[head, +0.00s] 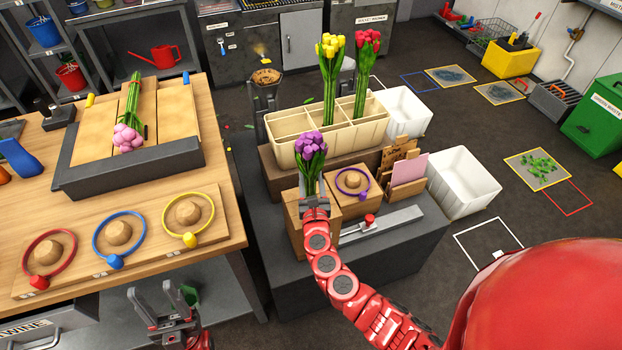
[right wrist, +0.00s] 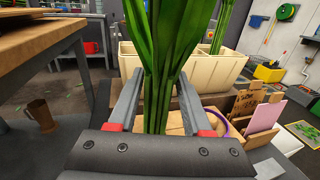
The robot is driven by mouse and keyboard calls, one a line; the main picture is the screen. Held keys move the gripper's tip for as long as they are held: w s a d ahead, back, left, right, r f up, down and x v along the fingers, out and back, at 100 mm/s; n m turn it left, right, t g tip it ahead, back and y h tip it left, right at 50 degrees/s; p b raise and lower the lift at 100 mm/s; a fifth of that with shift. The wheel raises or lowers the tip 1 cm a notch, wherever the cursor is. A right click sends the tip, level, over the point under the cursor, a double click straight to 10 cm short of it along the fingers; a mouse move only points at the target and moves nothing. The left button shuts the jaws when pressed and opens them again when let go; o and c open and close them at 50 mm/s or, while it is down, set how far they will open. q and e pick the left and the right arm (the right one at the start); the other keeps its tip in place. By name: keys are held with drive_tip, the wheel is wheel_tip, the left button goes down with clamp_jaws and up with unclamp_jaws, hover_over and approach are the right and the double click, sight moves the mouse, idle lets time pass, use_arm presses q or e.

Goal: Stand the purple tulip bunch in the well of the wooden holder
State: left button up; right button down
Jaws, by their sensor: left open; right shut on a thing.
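The purple tulip bunch (head: 311,148) is upright, with purple heads on top and green stems below. My right gripper (head: 314,204) is shut on its stems, over a light wooden block (head: 294,228) that seems to be the holder. In the right wrist view the green stems (right wrist: 158,100) pass between the two fingers of the right gripper (right wrist: 160,88). The lower stem ends and the well are hidden by my gripper, so I cannot tell whether the stems are in the well. My left gripper (head: 158,312) is open and empty at the bottom left, in front of the workbench.
A cream divided bin (head: 290,152) holding yellow tulips (head: 330,80) and red tulips (head: 366,72) stands behind. A purple ring (head: 353,182) lies on a neighbouring wooden block. A pink tulip bunch (head: 128,134) lies on the workbench tray (head: 170,166), near several coloured rings.

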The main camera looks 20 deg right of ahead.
drive_tip(key=shift+f+b, duration=0.55)
unclamp_jaws()
idle(0.7)
drive_tip(key=shift+s+a, duration=0.2)
drive_tip(key=shift+s, duration=0.25)
drive_tip(key=b+v, duration=0.2)
drive_tip(key=v, duration=1.4)
drive_tip(key=shift+s, duration=0.3)
